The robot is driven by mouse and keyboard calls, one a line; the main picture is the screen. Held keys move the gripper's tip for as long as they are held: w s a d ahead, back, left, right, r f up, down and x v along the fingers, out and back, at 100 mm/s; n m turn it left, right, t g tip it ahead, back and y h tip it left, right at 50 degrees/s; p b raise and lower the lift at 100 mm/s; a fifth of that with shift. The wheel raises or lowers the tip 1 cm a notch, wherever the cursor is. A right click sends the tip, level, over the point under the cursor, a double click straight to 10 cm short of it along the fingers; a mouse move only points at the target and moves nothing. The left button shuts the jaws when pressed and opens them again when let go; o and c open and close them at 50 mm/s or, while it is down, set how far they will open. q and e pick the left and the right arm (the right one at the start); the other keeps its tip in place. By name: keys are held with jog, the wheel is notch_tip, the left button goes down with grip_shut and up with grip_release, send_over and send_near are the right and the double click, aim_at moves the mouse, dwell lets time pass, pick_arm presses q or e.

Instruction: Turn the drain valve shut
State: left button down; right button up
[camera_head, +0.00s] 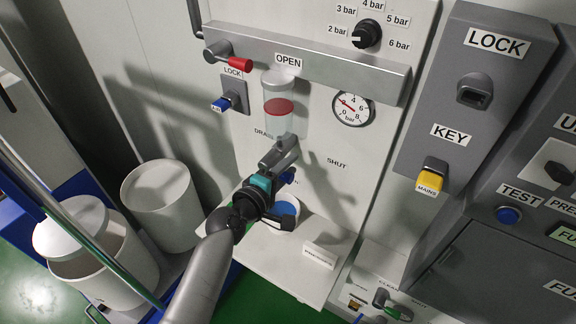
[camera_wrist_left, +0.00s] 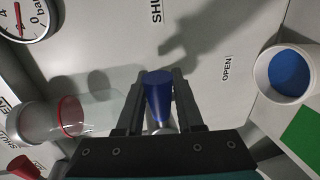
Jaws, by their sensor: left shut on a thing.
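The drain valve's blue handle (camera_wrist_left: 158,92) sits between the two fingers of my left gripper (camera_wrist_left: 156,74) in the left wrist view. The gripper is shut on it. In the head view my left gripper (camera_head: 284,174) is at the valve, below the clear bowl (camera_head: 279,108) with a red disc inside. Only a small blue part of the handle (camera_head: 289,176) shows there; the rest is hidden by the gripper. The SHUT label (camera_head: 337,163) is to the right of the valve. The OPEN label (camera_wrist_left: 227,69) shows in the wrist view. The handle's exact angle is hard to tell.
A white cup with blue inside (camera_head: 294,203) stands below the valve on a white ledge (camera_head: 262,250). A pressure gauge (camera_head: 352,107) is up to the right. A grey bar (camera_head: 330,68) with a red-tipped lever crosses above. White bins (camera_head: 160,205) stand at left.

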dwell(0.5)
pick_arm(q)
jog(key=c, duration=0.5)
grip_release()
jog(key=shift+c, duration=0.2)
jog(key=v, duration=1.5)
jog(key=shift+s+a, duration=0.1)
